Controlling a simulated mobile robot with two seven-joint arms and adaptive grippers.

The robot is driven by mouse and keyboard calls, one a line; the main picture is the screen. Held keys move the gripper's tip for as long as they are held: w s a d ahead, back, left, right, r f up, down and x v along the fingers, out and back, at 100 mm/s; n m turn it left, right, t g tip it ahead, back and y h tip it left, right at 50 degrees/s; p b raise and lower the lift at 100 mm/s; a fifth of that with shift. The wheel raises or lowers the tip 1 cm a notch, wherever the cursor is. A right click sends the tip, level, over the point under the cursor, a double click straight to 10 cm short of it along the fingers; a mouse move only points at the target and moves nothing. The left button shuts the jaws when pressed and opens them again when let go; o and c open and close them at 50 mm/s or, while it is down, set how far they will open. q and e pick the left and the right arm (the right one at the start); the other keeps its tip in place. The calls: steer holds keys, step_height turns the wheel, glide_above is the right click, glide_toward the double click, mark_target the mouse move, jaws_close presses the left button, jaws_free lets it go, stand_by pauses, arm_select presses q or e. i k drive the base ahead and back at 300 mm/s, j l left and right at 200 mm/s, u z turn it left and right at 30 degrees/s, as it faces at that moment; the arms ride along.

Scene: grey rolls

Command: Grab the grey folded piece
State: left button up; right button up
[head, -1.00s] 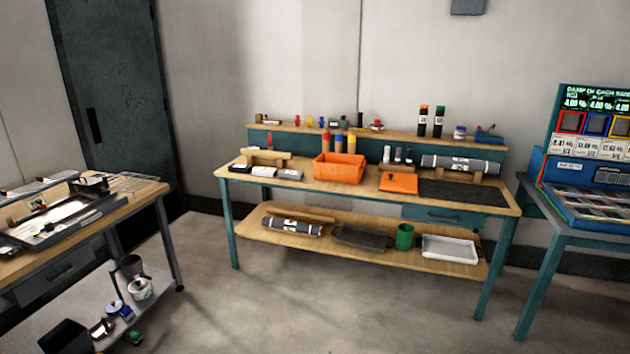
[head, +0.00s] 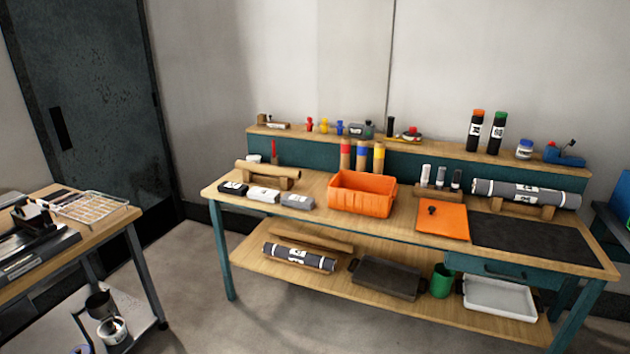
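A small grey folded piece (head: 298,201) lies on the wooden workbench (head: 335,218), towards its left front edge. It is the rightmost of a row of three small folded pieces. A white one (head: 263,196) lies directly to its left, and a dark one (head: 233,188) is at the left end. The orange bin (head: 361,195) stands a little to the right of the grey piece. Neither of my grippers shows in the head view.
A wooden stand with a roll (head: 268,173) is behind the folded pieces. A grey roll (head: 525,193) rests at the bench's right. The lower shelf (head: 345,292) holds another roll, a tray and a green cup. A side table (head: 100,222) stands left; floor between is clear.

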mark_target(291, 200)
steer(key=i, duration=1.65)
